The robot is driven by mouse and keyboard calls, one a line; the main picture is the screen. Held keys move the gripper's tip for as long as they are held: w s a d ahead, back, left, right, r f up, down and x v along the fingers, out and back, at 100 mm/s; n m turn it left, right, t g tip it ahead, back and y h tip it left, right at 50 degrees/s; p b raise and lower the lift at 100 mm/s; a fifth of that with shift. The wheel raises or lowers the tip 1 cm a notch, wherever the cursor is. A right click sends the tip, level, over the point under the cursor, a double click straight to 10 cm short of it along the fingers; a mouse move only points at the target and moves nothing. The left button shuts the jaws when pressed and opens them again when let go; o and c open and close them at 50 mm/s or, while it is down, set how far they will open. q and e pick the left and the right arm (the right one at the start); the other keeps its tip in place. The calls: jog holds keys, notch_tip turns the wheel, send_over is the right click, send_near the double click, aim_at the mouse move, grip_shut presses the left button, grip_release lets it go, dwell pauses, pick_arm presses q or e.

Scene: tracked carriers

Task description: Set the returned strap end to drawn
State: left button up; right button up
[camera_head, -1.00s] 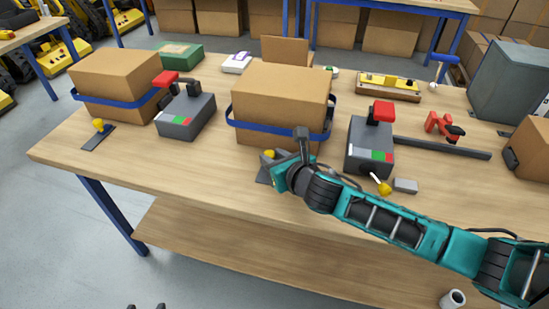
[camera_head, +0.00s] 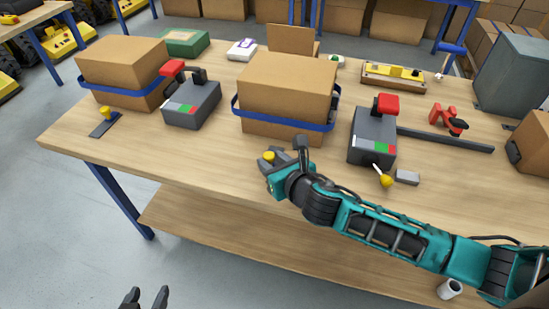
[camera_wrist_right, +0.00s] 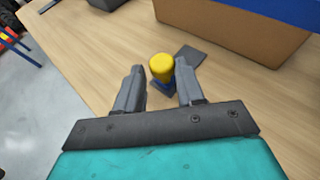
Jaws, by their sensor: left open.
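The strap end in front of the middle carton is a yellow knob (camera_head: 268,157) on a dark flat plate. In the right wrist view the knob (camera_wrist_right: 162,68) stands upright at the near end of the plate (camera_wrist_right: 189,56). My right gripper (camera_head: 282,162) reaches it from the front. My left gripper (camera_head: 146,299) is open and empty at the bottom edge, in front of the bench.
A similar yellow knob (camera_head: 106,113) sits by the left carton (camera_head: 122,66), and another (camera_head: 385,180) lies beside a small grey block (camera_head: 407,177).

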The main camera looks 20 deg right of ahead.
jog(key=o, duration=0.3)
jog(key=shift+o, duration=0.2)
jog(key=p+v, duration=0.1)
jog(key=v, duration=1.2)
jog(key=shift+p, duration=0.35)
